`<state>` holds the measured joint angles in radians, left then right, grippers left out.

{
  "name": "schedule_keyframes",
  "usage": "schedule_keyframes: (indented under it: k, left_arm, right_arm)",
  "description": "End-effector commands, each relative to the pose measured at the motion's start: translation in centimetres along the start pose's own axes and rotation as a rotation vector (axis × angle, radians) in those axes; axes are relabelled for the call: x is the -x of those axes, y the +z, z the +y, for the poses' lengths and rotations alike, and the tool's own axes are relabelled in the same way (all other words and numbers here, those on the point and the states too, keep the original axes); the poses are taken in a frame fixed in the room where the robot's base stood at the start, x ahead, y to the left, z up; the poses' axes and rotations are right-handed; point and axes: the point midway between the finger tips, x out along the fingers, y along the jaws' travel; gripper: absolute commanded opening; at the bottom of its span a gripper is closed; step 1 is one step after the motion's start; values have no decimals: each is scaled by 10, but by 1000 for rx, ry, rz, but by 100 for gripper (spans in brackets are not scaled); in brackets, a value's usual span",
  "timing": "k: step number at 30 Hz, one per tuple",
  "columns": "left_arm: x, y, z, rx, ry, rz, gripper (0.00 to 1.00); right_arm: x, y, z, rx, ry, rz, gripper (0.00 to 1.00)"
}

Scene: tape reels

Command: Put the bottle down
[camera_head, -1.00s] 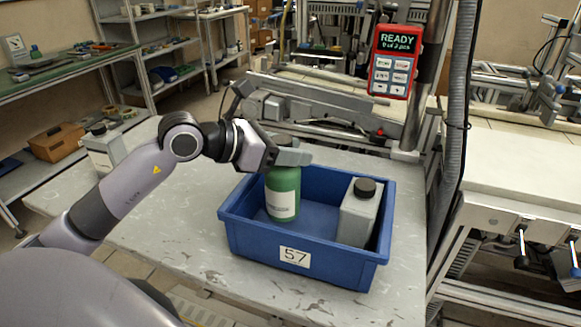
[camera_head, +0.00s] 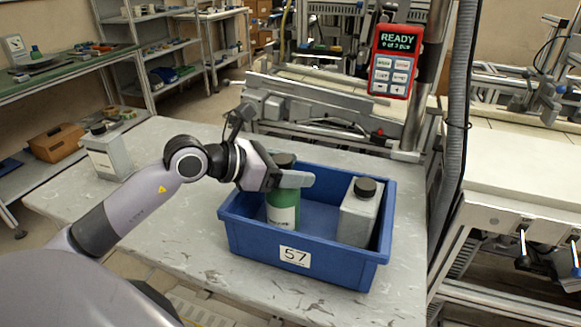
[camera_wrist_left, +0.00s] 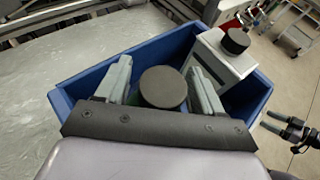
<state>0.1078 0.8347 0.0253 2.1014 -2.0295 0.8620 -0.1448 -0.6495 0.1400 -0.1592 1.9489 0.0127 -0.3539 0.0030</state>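The green bottle (camera_head: 283,205) with a dark cap stands upright inside the blue bin (camera_head: 305,275), in its left part. The bin's front wall hides its base, so I cannot tell if it touches the bin floor. My left gripper (camera_head: 294,180) is shut on the bottle just below its cap. In the left wrist view the bottle's round cap (camera_wrist_left: 163,88) shows between the two grey fingers (camera_wrist_left: 162,92). My right gripper (camera_wrist_left: 277,122) shows small and dark at the right edge of that view; its fingers look apart and empty.
A grey canister (camera_head: 355,220) with a black cap stands in the bin's right part. Another pale canister (camera_head: 108,155) stands at the table's left. A red panel (camera_head: 395,62) reading READY hangs on a post behind. The table (camera_head: 150,215) around the bin is mostly clear.

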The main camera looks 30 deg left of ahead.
Motion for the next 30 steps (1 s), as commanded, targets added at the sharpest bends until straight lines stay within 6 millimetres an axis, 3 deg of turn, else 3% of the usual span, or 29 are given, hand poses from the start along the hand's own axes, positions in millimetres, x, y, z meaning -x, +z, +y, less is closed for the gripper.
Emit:
schedule_keyframes:
  k: [8,30]
  left_arm:
    - [10,0,1,0,3,2,67]
    - [97,2,0,1,0,-1,67]
  right_arm:
    - [0,-1,0,0,0,2,68]
    - [-10,13,0,-2,-1,-2,68]
